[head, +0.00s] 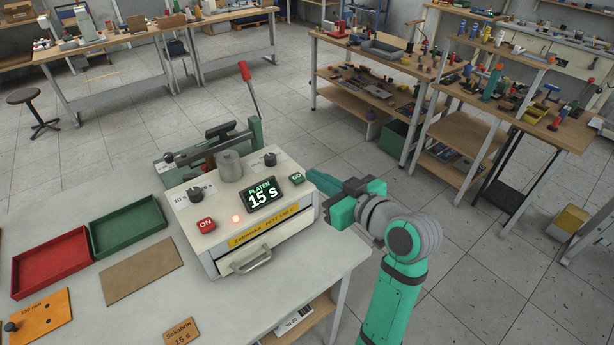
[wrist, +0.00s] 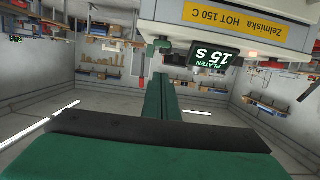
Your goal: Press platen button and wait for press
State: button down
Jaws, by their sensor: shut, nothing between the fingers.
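The cream press box (head: 222,260) stands on the bench, with its panel facing up. Its lit display (head: 262,196) reads "PLATEN 15 s", and it also shows upside down in the wrist view (wrist: 211,56). A green GO button (head: 297,178) is at the panel's right end and a red ON button (head: 206,225) at the left. A small red lamp (head: 236,218) glows between ON and the display. My gripper (head: 314,175) is shut and empty, its tips just right of the GO button. I cannot tell whether they touch it. The closed fingers show in the wrist view (wrist: 160,95).
A red tray (head: 50,262), a green tray (head: 128,226), a brown sheet (head: 141,268) and an orange plate (head: 40,318) lie left of the box. A machine with a red-handled lever (head: 249,88) stands behind. Open floor lies to the right.

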jog(key=v, duration=0.5)
jog(key=shift+s+r, duration=0.1)
dwell(0.7)
